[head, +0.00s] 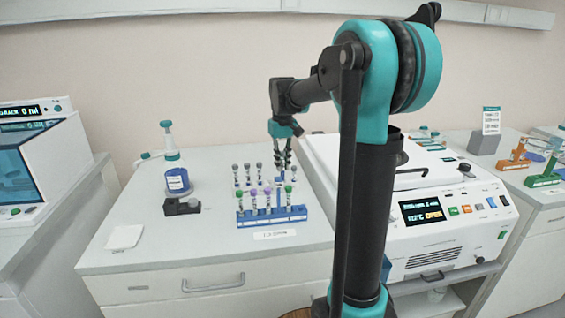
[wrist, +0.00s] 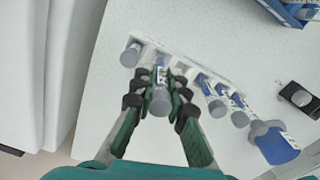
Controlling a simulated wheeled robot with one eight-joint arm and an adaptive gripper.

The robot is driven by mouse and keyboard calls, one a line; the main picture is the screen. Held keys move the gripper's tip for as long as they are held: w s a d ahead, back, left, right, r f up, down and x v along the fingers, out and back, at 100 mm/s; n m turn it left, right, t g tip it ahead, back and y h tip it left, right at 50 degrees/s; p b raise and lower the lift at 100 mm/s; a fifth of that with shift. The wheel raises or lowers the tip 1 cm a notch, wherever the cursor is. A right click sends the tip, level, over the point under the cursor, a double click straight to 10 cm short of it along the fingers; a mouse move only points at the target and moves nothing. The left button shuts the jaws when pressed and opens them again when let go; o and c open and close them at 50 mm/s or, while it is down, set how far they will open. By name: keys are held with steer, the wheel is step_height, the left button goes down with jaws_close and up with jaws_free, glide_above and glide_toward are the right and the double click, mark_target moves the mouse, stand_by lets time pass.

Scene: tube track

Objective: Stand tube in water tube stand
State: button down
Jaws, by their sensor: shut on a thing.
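My gripper (wrist: 158,92) is shut on a grey-capped tube (wrist: 160,103) with a pale label, seen nearly end-on in the wrist view. In the head view, my gripper (head: 281,158) is over the right end of the rear row of tubes. I cannot tell whether the held tube's lower end is still seated in its holder. A small dark stand (head: 182,207) sits in front of the blue bottle; it also shows at the right of the wrist view (wrist: 298,95). I cannot read any label on it.
Other grey-capped tubes (wrist: 212,100) stand close on both sides of my gripper. A blue rack (head: 272,217) with several coloured-cap tubes is in front. The blue bottle (head: 176,180) stands left. A white machine (head: 430,210) is right. The counter's left front is mostly clear around a white pad (head: 125,237).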

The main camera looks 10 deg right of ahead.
steer(key=shift+f, duration=1)
stand_by(0.4)
steer(key=c, duration=1.4)
jaws_free()
steer(key=shift+c, duration=0.2)
step_height(320, 180, up, 12)
steer(key=shift+s, duration=0.1)
